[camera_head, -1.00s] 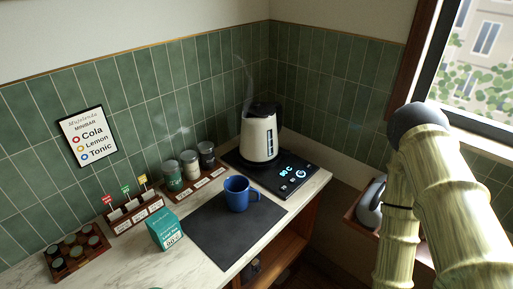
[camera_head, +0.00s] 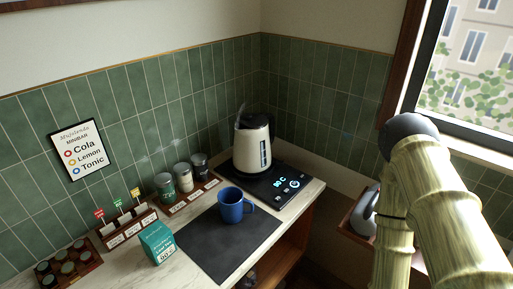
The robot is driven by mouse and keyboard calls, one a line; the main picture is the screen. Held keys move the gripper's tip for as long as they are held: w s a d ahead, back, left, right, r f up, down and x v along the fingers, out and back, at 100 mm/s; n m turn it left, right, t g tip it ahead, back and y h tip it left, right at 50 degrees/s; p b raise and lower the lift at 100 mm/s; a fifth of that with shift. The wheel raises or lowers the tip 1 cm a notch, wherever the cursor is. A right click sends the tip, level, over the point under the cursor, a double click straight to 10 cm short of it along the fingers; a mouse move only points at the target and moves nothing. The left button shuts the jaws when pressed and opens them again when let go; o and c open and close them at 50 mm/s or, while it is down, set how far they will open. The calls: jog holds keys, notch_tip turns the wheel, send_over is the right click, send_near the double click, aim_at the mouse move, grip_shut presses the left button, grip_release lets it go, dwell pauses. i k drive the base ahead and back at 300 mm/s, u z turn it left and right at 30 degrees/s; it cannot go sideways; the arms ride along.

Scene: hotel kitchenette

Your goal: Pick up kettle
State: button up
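The kettle (camera_head: 251,150) is cream-white with a black lid and a dark handle at its back right. It stands upright on a black base (camera_head: 285,187) with a lit blue display, in the counter's corner. Faint steam rises above it. My arm's bamboo-textured links come in at the right side of the picture, apart from the kettle. My gripper is not in the picture, so whether it is open or shut does not show.
A blue mug (camera_head: 232,205) stands on a dark mat (camera_head: 215,250) in front of the kettle. Several jars (camera_head: 184,178), a teal box (camera_head: 157,242) and wooden racks (camera_head: 128,228) line the tiled wall. A shelf with a grey object (camera_head: 366,212) is at right.

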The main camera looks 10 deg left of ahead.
aim_at(252, 156)
jog(key=k, duration=0.5)
jog(key=z, duration=1.5)
jog(key=i, duration=1.35)
jog(key=u, duration=3.25)
